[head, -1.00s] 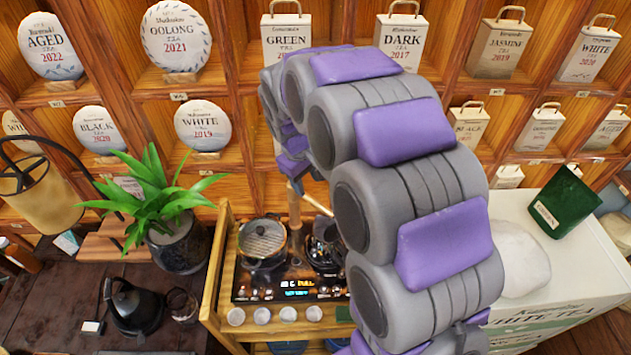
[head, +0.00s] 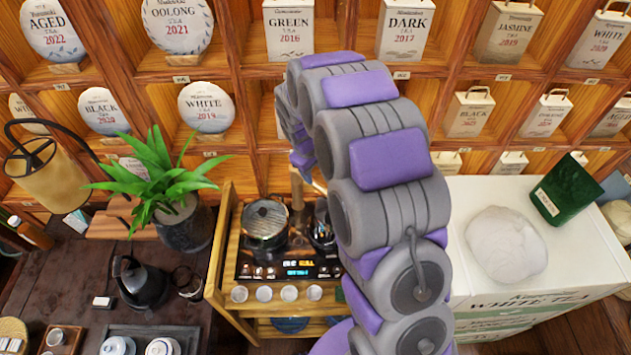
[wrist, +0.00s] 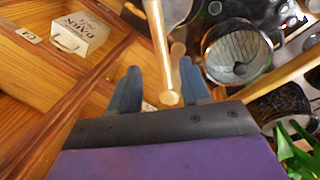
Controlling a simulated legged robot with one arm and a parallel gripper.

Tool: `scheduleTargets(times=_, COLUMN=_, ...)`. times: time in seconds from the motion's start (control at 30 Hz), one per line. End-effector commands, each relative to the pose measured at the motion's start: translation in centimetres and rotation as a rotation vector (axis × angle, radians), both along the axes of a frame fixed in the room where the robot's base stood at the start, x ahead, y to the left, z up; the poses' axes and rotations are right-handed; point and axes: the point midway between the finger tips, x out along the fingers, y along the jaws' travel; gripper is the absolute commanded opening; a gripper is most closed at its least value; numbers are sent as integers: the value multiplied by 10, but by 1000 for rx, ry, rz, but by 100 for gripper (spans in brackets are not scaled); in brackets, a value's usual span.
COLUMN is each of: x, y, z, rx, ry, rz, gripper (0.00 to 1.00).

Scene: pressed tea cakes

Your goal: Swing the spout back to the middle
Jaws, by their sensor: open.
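A pale, tan rod with a rounded end (wrist: 158,45), which looks like the spout, runs down between the fingers of my gripper (wrist: 159,66) in the wrist view. My gripper is open, one blue finger on each side of the rod. I cannot tell whether either finger touches it. In the head view a short upright tan post (head: 297,190) stands behind the stove on the wooden cart (head: 222,250). My gripper and much of the area around the post are hidden behind my arm there.
A lidded glass pot (head: 264,222) and a second pot (head: 321,225) stand close to the post. A plant (head: 165,185) and black kettle (head: 140,280) are at left. Wooden shelves (head: 250,165) rise behind. A white tea box (head: 590,255) is at right.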

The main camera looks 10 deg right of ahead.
Motion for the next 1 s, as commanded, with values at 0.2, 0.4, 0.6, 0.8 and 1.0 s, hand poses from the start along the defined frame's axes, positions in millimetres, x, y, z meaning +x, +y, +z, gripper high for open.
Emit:
scheduleTargets(times=0.2, x=3, y=-3, z=-41, rx=-6, ry=5, rz=2, gripper=47)
scheduleTargets(times=0.4, x=5, y=-4, z=-62, rx=-7, ry=3, rz=1, gripper=47)
scheduleTargets(times=0.6, x=6, y=-7, z=-68, rx=-5, ry=2, rz=0, gripper=47)
scheduleTargets(times=0.8, x=7, y=-10, z=-68, rx=-2, ry=1, rz=1, gripper=47)
scheduleTargets(times=1.0, x=7, y=-7, z=-68, rx=-4, ry=1, rz=0, gripper=29)
